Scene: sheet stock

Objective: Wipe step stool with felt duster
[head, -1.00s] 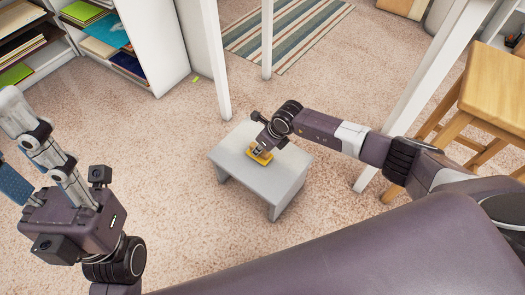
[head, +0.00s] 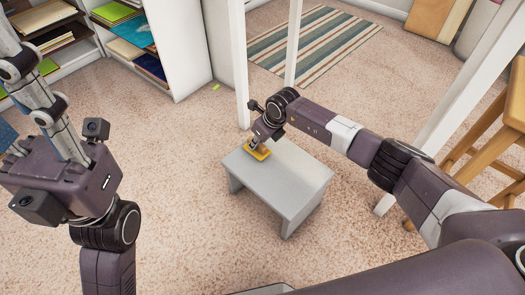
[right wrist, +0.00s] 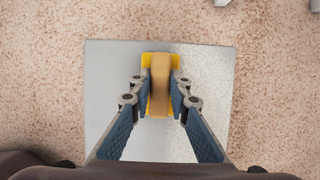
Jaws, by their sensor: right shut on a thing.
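The grey step stool (head: 290,178) stands upright on the carpet, in the middle of the head view. Its top (right wrist: 110,80) fills the centre of the right wrist view; it looks speckled right of the duster and smoother to the left. The felt duster, a yellow pad with a tan handle (right wrist: 160,88), lies over the stool top near its far left edge in the head view (head: 256,153). My right gripper (head: 262,143) is shut on the handle from above. My left gripper (head: 30,85) is raised at the left, away from the stool; its fingertips are cut off.
White table legs (head: 240,65) stand just behind the stool, with another (head: 455,95) to the right. A wooden stool (head: 490,125) is at the right edge. A shelf unit (head: 185,50) and a striped rug (head: 315,45) are behind. Carpet left of the stool is clear.

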